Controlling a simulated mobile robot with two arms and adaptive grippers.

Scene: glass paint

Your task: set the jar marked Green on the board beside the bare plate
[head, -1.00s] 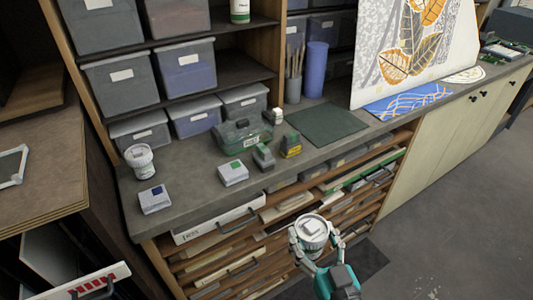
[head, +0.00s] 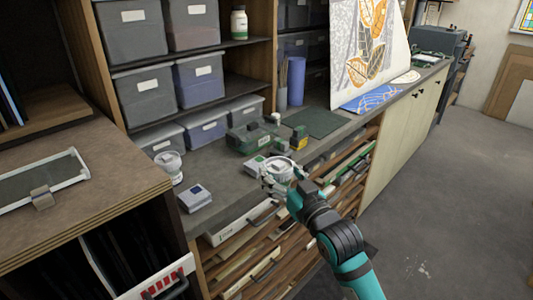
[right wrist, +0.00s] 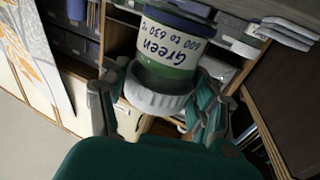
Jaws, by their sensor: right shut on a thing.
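My right gripper (head: 277,182) is shut on the white-lidded jar (head: 281,168), in front of the counter's edge. In the right wrist view the jar (right wrist: 172,48) shows a label reading "Green 600 to 630", inverted in the picture, with a green band. The gripper fingers (right wrist: 160,105) close around its white lid. A pale-framed glass plate (head: 60,178) lies on the brown board-like top (head: 110,185) at the left. A small tan-and-grey block (head: 42,197) sits at its near edge. I cannot tell if this is the bare plate. My left gripper is not in view.
The brown top is clear right of the glass plate.

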